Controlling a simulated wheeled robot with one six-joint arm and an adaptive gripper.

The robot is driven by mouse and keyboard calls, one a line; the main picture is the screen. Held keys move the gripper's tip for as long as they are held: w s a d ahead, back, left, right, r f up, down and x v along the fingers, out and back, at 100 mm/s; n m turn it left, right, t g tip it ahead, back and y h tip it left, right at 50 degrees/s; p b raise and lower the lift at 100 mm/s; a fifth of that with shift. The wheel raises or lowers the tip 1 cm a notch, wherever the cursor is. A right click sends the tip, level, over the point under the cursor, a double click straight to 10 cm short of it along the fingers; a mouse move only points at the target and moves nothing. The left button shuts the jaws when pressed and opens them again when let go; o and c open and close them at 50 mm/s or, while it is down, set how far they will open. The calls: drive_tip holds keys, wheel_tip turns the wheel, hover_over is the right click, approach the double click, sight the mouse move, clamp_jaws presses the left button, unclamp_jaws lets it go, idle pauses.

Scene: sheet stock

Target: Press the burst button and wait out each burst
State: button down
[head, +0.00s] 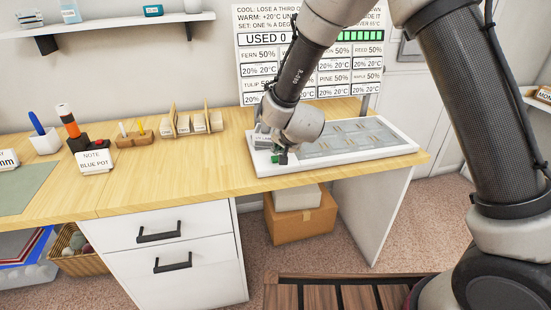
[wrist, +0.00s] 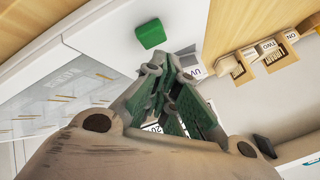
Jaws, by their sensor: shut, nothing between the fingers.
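The green button (wrist: 150,35) shows as a small block on the white rim of the panel in the wrist view. My gripper (wrist: 172,62) is shut and empty, its green-padded fingers pointing toward the panel. The button lies just past the fingertips; I cannot tell whether they touch. In the head view my gripper (head: 281,156) is low over the left end of the white panel (head: 345,165), where a green patch shows at its tip. A UV label (wrist: 190,62) is partly hidden behind the fingers. Flat sheet pieces lie in the panel's grey bed (head: 385,140).
A wall board (head: 262,15) behind shows rules, a USED line and a row of green bars. Left of the panel stand a card rack (head: 198,124), a wooden holder (head: 137,140) and a BLUE POT note (head: 95,161). The bench's front middle (head: 200,172) is clear.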

drive_tip(key=shift+f, duration=0.15)
drive_tip(key=shift+f, duration=0.25)
drive_tip(key=shift+f, duration=0.5)
idle(0.7)
idle(0.3)
drive_tip(key=shift+r, duration=0.9)
drive_tip(key=shift+r, duration=2.55)
